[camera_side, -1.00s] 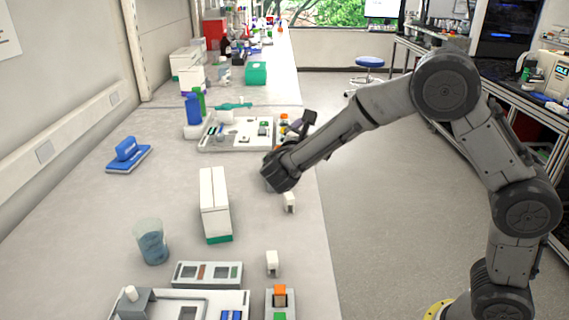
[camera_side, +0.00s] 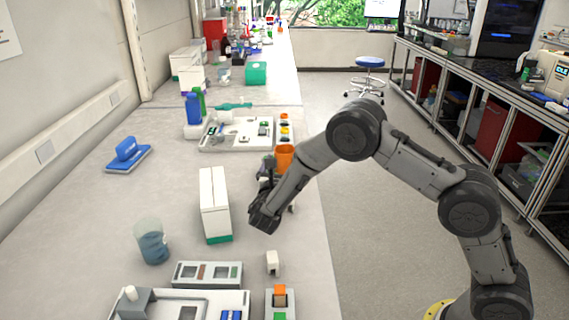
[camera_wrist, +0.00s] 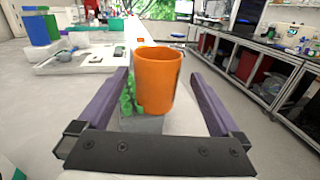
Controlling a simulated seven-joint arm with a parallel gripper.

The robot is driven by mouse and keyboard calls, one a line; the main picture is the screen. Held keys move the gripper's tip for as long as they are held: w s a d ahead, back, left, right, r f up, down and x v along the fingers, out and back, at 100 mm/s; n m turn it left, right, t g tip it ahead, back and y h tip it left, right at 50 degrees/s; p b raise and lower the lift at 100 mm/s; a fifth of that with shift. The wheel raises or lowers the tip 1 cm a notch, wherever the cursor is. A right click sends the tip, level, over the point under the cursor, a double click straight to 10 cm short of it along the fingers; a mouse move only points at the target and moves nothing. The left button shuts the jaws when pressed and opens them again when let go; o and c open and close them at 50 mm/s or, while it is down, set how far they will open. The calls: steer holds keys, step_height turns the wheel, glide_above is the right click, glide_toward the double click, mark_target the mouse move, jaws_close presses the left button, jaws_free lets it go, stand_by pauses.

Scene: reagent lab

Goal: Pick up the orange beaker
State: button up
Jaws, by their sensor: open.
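The orange beaker (camera_side: 285,153) stands upright near the right edge of the bench, just beyond my gripper (camera_side: 268,168) in the side view. In the wrist view the beaker (camera_wrist: 158,78) appears centred between the two purple fingers of my gripper (camera_wrist: 157,85). The fingers are wide apart, with a visible gap on each side of the beaker. I cannot tell how far the fingertips reach along it. The side view shows the beaker's lower part partly covered by my arm.
A green object (camera_wrist: 128,103) and a grey block sit close by the beaker's base. A white tray (camera_side: 208,147) with small parts stands to its left. A white box (camera_side: 214,202) and a clear beaker of blue liquid (camera_side: 152,246) stand nearer the side camera.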

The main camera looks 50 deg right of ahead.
steer(key=shift+w+x, duration=0.2)
steer(key=shift+x, duration=2.55)
steer(key=shift+a+f, duration=0.1)
steer(key=shift+a, duration=0.05)
steer(key=c, duration=1.5)
